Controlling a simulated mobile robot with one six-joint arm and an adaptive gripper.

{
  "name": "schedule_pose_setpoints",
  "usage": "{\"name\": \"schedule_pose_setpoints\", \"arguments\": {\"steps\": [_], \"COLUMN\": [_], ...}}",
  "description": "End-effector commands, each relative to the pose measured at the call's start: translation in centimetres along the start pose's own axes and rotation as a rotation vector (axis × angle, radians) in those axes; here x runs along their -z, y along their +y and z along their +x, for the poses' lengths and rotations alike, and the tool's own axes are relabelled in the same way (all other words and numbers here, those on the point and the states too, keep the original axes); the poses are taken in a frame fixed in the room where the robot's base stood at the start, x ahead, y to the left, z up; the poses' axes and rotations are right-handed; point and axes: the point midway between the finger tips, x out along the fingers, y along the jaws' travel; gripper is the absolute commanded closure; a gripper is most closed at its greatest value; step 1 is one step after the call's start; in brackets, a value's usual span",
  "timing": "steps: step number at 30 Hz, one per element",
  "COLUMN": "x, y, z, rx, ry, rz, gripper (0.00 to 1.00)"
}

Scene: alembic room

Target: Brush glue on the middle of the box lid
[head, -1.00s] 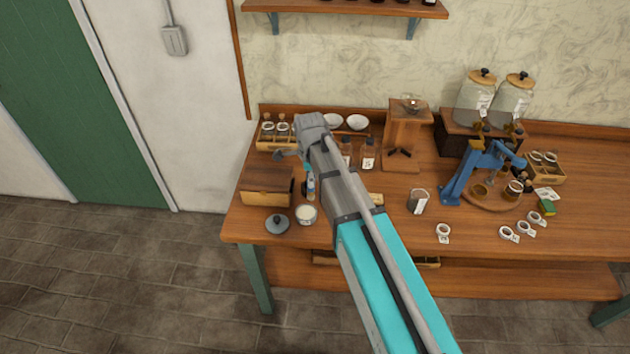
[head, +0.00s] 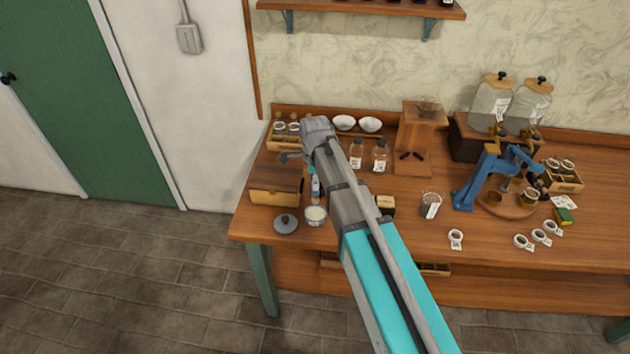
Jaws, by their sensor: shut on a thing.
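The wooden box (head: 274,197) stands at the left end of the bench with its brown lid (head: 280,178) closed; my wrist is just right of and behind it. My gripper (head: 296,160) is at the lid's back right, partly hidden by my own arm. It is shut on a slim thing, taken as the brush (head: 315,188), of which a blue and pale part shows beside my arm. Its bristles cannot be made out. An open glue pot (head: 316,216) with white contents stands in front of the box's right end. No glue can be made out on the lid.
A grey knobbed pot cover (head: 286,224) lies left of the glue pot. Behind are a wooden rack (head: 288,142), white bowls (head: 345,122) and brown bottles (head: 379,156). A small block (head: 385,206) and a beaker (head: 430,205) stand right of my arm.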

Motion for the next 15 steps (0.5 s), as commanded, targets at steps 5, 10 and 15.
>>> {"name": "schedule_pose_setpoints", "arguments": {"steps": [5, 10, 15], "x": [0.0, 0.0, 0.0], "y": [0.0, 0.0, 0.0], "z": [1.5, 2.9, 4.2], "rx": [0.0, 0.0, 0.0], "ry": [0.0, 0.0, 0.0], "rz": [0.0, 0.0, 0.0], "gripper": [1.0, 1.0, 1.0]}}
